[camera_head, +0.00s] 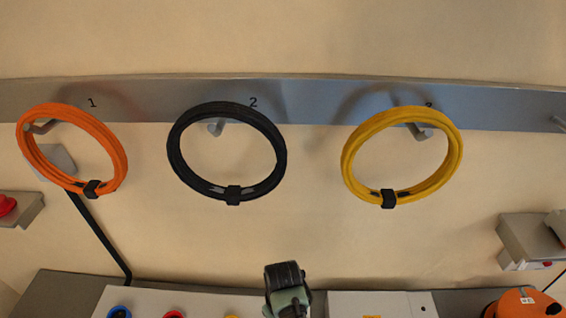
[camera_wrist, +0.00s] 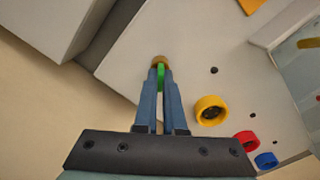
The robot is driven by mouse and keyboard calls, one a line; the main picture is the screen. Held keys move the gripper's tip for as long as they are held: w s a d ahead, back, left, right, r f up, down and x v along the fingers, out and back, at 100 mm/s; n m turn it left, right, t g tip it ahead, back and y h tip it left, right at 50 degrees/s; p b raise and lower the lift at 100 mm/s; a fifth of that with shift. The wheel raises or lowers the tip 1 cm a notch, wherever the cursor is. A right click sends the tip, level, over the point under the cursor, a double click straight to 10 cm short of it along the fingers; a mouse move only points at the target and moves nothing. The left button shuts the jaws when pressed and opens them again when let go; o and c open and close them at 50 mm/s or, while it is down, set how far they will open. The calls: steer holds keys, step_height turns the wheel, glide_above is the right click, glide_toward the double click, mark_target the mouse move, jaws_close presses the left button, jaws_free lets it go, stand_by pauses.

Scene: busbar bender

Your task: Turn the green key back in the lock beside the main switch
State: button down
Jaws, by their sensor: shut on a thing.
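The green key (camera_wrist: 161,72) shows in the wrist view between the tips of my gripper (camera_wrist: 160,80). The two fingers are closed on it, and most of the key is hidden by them. The key sits at a brass-coloured round lock (camera_wrist: 158,59) on the pale panel, near the panel's edge. I cannot tell how far the key is turned. In the head view only a dark and green part of my arm shows at the bottom middle; the key and fingertips are not visible there. I cannot make out the main switch for certain.
A yellow round knob (camera_wrist: 211,111), a red one (camera_wrist: 246,141) and a blue one (camera_wrist: 266,160) sit right of the fingers. Orange (camera_head: 118,160), black (camera_head: 278,150) and yellow (camera_head: 458,150) cable loops hang on a rail (camera_head: 320,100). A red button (camera_head: 6,205) is at far left.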

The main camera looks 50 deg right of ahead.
steer(key=n, duration=0.4)
steer(key=shift+p, duration=0.35)
steer(key=n+p, duration=0.1)
steer(key=n, duration=0.2)
steer(key=shift+r, duration=0.1)
steer(key=n, duration=0.2)
steer(key=shift+n, duration=0.4)
steer(key=shift+n, duration=0.5)
steer(key=c, duration=1.5)
jaws_free()
steer(key=shift+n+p, duration=0.35)
steer(key=shift+n, duration=0.15)
steer(key=o, duration=0.6)
